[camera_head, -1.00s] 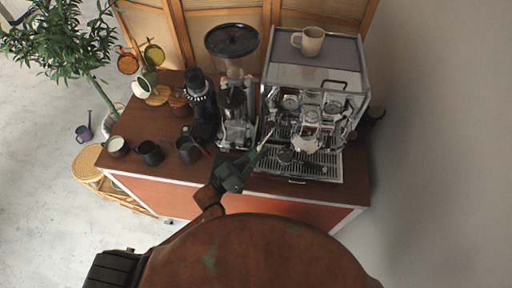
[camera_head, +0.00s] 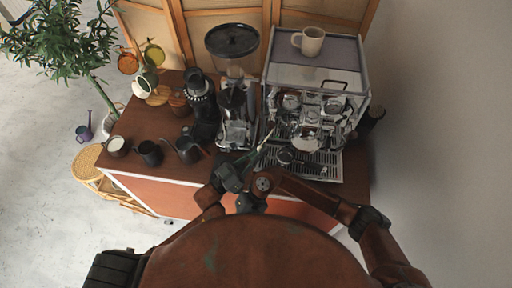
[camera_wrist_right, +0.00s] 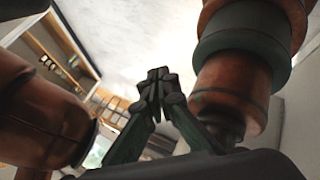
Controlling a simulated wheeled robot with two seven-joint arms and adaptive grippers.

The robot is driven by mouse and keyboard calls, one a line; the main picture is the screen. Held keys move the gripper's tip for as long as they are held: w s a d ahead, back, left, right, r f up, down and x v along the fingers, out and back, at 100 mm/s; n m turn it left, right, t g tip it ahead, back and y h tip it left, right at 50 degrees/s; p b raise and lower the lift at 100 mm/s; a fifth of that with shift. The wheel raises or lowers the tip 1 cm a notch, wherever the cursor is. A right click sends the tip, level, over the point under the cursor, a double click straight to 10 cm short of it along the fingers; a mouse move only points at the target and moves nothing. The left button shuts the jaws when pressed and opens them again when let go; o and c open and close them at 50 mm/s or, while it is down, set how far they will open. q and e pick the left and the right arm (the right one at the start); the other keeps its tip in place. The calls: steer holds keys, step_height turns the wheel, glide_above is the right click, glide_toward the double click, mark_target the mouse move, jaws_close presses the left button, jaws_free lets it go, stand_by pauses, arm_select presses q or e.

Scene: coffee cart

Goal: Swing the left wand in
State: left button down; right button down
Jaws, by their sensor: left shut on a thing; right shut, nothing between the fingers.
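The espresso machine (camera_head: 318,75) stands at the right of the cart. Its thin left wand (camera_head: 269,134) hangs at the machine's left front. My left gripper (camera_head: 261,147) is shut on the wand's lower part, in front of the machine; its fingers hide the wand's end. My right arm reaches across the front of the cart, close to my left wrist. My right gripper (camera_head: 247,203) is small and partly hidden in the head view; in the right wrist view its fingertips (camera_wrist_right: 158,74) meet with nothing between them.
A grinder (camera_head: 236,100) stands just left of the machine. Several dark pitchers and cups, including a black pitcher (camera_head: 150,153), stand at the cart's left. A portafilter (camera_head: 290,157) is over the drip tray (camera_head: 322,172). A mug (camera_head: 308,41) is on top of the machine.

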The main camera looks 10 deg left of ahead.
steer(key=w+d+r+t+h, duration=0.3)
steer(key=w+d+r+h, duration=0.1)
steer(key=d+r+h, duration=0.15)
steer(key=s+a+r+m+g+y, duration=0.1)
steer(key=s+a+r+g, duration=0.1)
steer(key=s+a+r, duration=0.45)
steer(key=s+a+r+m+g+y, duration=0.15)
steer(key=s+a+r, duration=0.25)
steer(key=r, duration=0.5)
steer(key=w+d+r+m+t+h, duration=0.1)
steer(key=w+d+r+t, duration=0.2)
steer(key=w, duration=0.6)
steer(key=w+d+r+m+t+h, duration=0.1)
steer(key=w+d+r+m, duration=0.15)
steer(key=w+r, duration=0.45)
steer(key=w+d+r+m+t+h, duration=0.1)
steer(key=w+d+r+t, duration=0.2)
steer(key=w, duration=0.7)
steer(key=w+d+f, duration=0.1)
steer(key=w+f, duration=0.2)
steer(key=f, duration=0.7)
steer(key=shift+w+d+f, duration=0.15)
steer(key=shift+d+f, duration=0.1)
steer(key=shift+g, duration=0.25)
